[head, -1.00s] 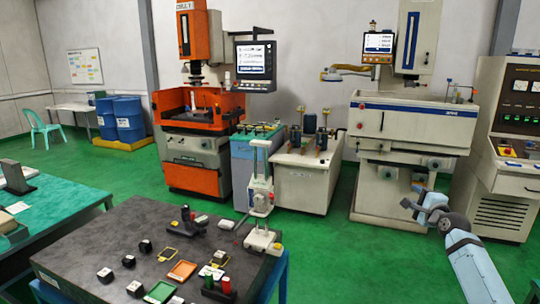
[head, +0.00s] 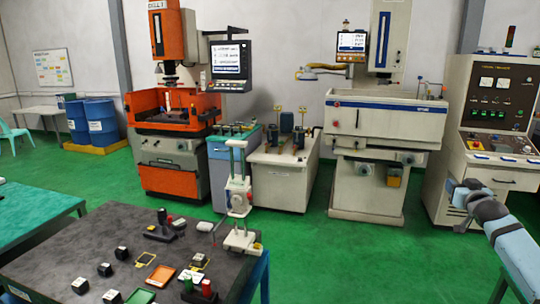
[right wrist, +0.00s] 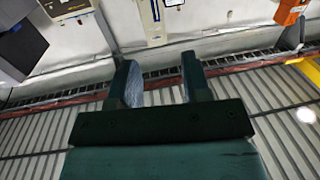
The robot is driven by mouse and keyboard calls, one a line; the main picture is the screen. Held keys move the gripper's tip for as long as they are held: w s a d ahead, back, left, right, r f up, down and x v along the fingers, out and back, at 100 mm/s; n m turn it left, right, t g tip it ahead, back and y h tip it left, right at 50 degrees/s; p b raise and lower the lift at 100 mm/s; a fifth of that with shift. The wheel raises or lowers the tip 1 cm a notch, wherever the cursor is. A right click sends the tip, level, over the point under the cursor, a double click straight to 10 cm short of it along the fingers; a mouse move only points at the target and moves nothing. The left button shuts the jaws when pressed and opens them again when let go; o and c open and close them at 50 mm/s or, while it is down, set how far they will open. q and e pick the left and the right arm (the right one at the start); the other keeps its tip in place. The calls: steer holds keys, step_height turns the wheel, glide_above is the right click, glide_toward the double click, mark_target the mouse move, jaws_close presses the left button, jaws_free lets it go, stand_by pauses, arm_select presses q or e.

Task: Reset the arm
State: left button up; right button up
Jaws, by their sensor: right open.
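My right arm (head: 505,245) comes in from the lower right in the head view, pale blue with a dark joint. My right gripper (head: 460,191) is at its far end, raised in front of the control cabinet and well right of the dark table. In the right wrist view the gripper (right wrist: 158,82) shows two dark green fingers spread apart with nothing between them. Beyond them are wall and ceiling parts. My left gripper is in neither view.
A dark table (head: 60,245) with small blocks, coloured trays and a white stand is at lower left. An orange machine (head: 172,110), a white machine (head: 385,115) and a control cabinet (head: 490,120) line the back. Green floor (head: 340,260) is clear in front.

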steer(key=s+a+f+n+g+y, duration=0.15)
steer(key=s+a+f+n, duration=0.4)
steer(key=a+f, duration=0.7)
steer(key=s+a+f+n+g+y, duration=0.1)
steer(key=s+a+f+n+y, duration=0.1)
steer(key=s+a+f, duration=1)
steer(key=s+a+f+m+g+y, duration=0.1)
steer(key=s+a+f, duration=0.4)
steer(key=s, duration=0.4)
steer(key=s+a+f+m+g+y, duration=0.1)
steer(key=s+a+f, duration=0.4)
steer(key=s+a, duration=0.2)
steer(key=s+a+f+m+g+y, duration=0.1)
steer(key=s+a+f, duration=0.4)
steer(key=s, duration=0.6)
steer(key=shift+s+a+f+g, duration=0.2)
steer(key=shift+s+a+g, duration=0.05)
steer(key=shift+a+g, duration=0.35)
steer(key=shift+c, duration=0.4)
